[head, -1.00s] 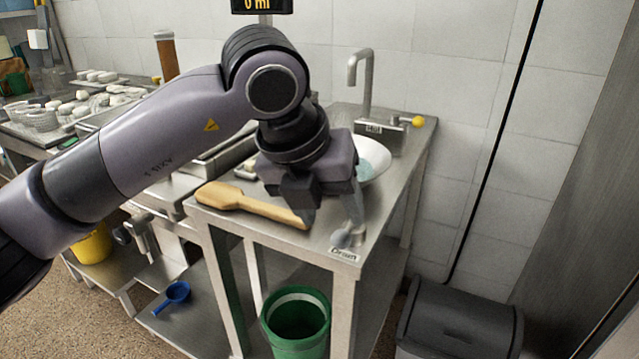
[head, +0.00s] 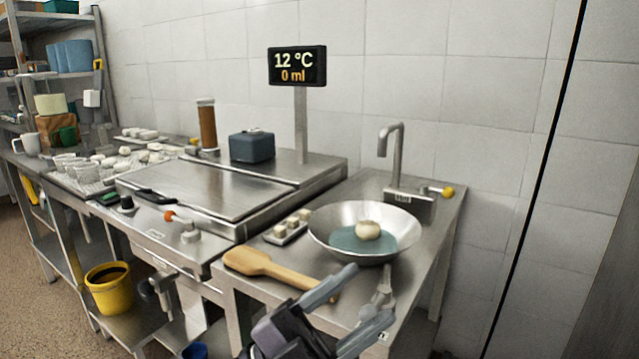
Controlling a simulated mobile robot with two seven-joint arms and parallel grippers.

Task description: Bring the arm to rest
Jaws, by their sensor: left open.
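My left gripper (head: 366,298) comes in at the bottom edge of the head view, its two grey fingers spread apart with nothing between them. The rest of my left arm is out of the frame. The fingers overlap the front of the steel sink table (head: 440,235) in the picture, in front of the wooden paddle (head: 262,263) and a metal utensil (head: 378,296). I cannot tell how far above or in front of the table they are. My right gripper is not in view.
A steel bowl (head: 328,232) with bluish liquid and a pale round piece (head: 368,230) stands by the faucet (head: 396,160). A small tray of cubes (head: 284,236) is left of it. A display (head: 297,66) reads 12 °C, 0 ml. A yellow bucket (head: 108,296) stands lower left.

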